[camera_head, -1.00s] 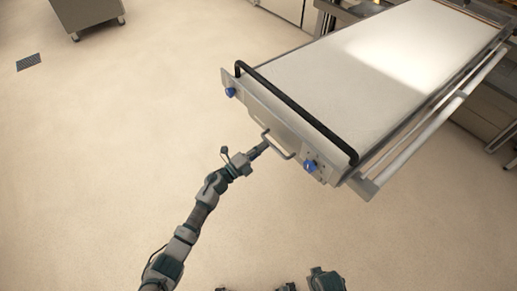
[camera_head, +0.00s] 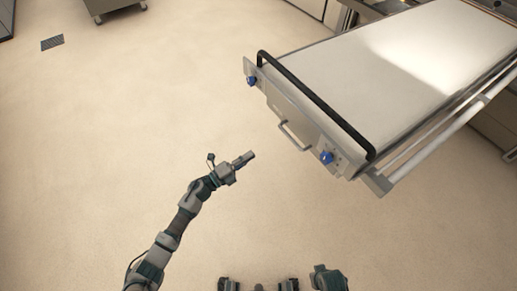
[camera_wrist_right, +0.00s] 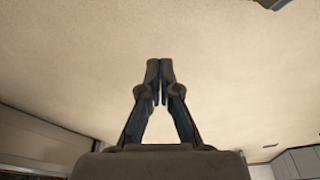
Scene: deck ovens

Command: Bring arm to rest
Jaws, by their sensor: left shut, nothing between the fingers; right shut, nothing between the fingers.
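My left arm reaches in from the lower left of the head view. Its gripper (camera_head: 245,159) is shut and empty, over bare floor. It is apart from the metal handle (camera_head: 293,136) on the front of the oven loader (camera_head: 300,112), to the left of and below that handle. My right gripper (camera_wrist_right: 159,75) shows in the right wrist view, with its fingertips together and nothing between them. Behind it is plain beige surface. In the head view the right gripper cannot be made out.
The loader has a pale flat top (camera_head: 400,60), a black bar (camera_head: 315,100) and two blue knobs (camera_head: 326,157). A grey cabinet on wheels (camera_head: 112,6) stands at the top left, near a floor drain (camera_head: 52,42). The floor left of the loader is clear.

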